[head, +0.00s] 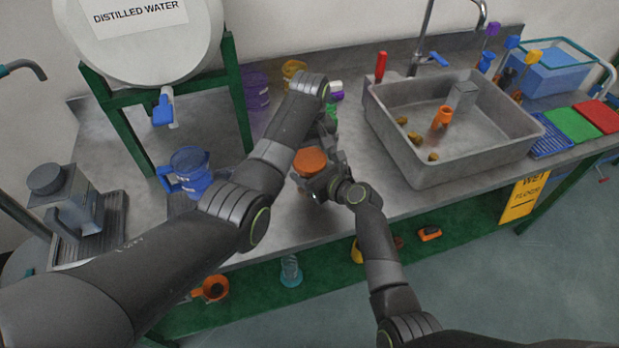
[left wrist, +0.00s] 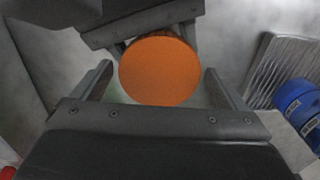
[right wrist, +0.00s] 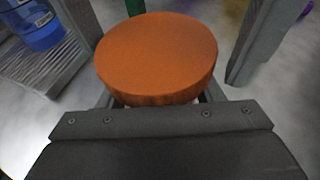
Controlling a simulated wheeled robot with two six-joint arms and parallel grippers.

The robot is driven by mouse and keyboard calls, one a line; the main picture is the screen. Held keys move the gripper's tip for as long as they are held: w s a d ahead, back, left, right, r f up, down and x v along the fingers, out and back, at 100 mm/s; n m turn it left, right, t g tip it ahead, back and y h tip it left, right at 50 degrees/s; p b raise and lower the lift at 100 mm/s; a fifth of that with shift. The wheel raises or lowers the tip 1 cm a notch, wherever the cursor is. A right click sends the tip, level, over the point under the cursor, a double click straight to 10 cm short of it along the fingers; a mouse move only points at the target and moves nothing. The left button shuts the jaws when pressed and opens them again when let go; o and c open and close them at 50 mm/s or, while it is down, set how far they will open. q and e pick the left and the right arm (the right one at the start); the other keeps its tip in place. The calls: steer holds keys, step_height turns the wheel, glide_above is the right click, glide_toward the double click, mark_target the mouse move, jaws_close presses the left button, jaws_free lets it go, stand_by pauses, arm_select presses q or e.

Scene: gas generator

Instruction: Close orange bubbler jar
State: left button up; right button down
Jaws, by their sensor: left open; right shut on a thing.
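The orange bubbler jar's round orange lid (head: 310,162) shows near the front edge of the counter. It fills the middle of the left wrist view (left wrist: 160,68) and the right wrist view (right wrist: 156,52). The lid sits over the jar, whose body is mostly hidden below it. My right gripper (head: 320,184) is shut on the orange bubbler jar, with its fingers largely hidden under the lid. My left gripper (left wrist: 158,78) is open, with one finger on each side of the lid and a gap to it. I cannot tell its exact height relative to the lid.
A blue jug (head: 190,168) stands left of the jar on a dark tray. The steel sink (head: 450,165) is to the right, with an orange cylinder (head: 442,117) inside. Purple, yellow and green items stand behind my left arm. A water tank (head: 145,35) is at back left.

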arm_select(q)
steer(key=shift+c, duration=0.3)
steer(key=c, duration=1)
steer(key=m, duration=0.3)
steer(key=shift+c, duration=0.2)
steer(key=o, duration=1.1)
steer(key=shift+r, duration=2.3)
